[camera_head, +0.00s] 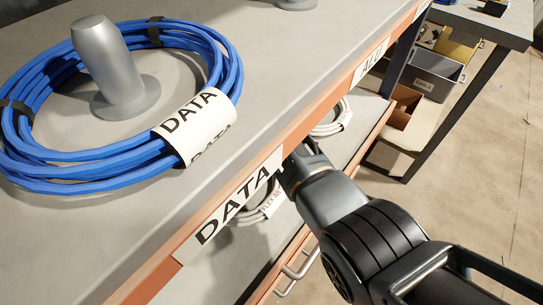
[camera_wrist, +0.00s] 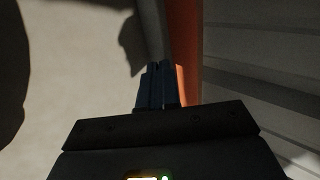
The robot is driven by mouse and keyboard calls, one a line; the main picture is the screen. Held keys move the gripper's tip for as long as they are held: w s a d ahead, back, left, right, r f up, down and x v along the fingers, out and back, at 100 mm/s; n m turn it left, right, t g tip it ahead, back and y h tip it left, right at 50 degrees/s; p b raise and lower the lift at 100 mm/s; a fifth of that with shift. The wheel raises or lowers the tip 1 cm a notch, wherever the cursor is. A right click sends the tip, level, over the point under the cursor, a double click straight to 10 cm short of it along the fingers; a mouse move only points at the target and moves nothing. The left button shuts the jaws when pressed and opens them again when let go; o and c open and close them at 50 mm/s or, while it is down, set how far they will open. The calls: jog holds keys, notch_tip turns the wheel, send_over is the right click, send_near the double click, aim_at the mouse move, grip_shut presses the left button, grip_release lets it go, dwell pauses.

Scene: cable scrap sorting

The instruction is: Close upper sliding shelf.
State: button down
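The upper sliding shelf (camera_head: 215,25) is a grey board with an orange front edge (camera_head: 160,268) and white labels reading DATA (camera_head: 228,208) and another word farther back. A blue cable coil (camera_head: 60,155) with a DATA tag lies on it around a grey post (camera_head: 108,65). My gripper (camera_head: 290,160) is at the shelf's front edge, just right of the DATA label; its tips are partly hidden in the head view. In the wrist view my gripper's fingers (camera_wrist: 158,85) are together beside an orange strip (camera_wrist: 187,55). Nothing shows between them. Whether they touch the shelf is unclear.
A lower shelf (camera_head: 262,248) holds white cable coils (camera_head: 270,205) and has a metal handle (camera_head: 298,270). A table (camera_head: 480,22) stands at the back right, with a grey bin (camera_head: 435,75) and a cardboard box (camera_head: 400,105) below it. The floor (camera_head: 490,190) at right is clear.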

jog(key=shift+w+a+f+b, duration=0.15)
jog(key=shift+w+a+b, duration=0.15)
jog(key=shift+w+a, duration=0.3)
jog(key=shift+a+r, duration=0.2)
jog(key=shift+a, duration=0.05)
jog(key=shift+r, duration=0.1)
jog(key=shift+s+d+p, duration=0.1)
jog(key=shift+d+p, duration=0.15)
jog(key=shift+p, duration=0.05)
jog(key=s+d+p, duration=0.2)
jog(key=d, duration=0.1)
jog(key=shift+s+d+r, duration=0.15)
jog(key=shift+s+r, duration=0.2)
jog(key=p+v, duration=0.2)
jog(key=v, duration=0.7)
jog(key=shift+f, duration=0.15)
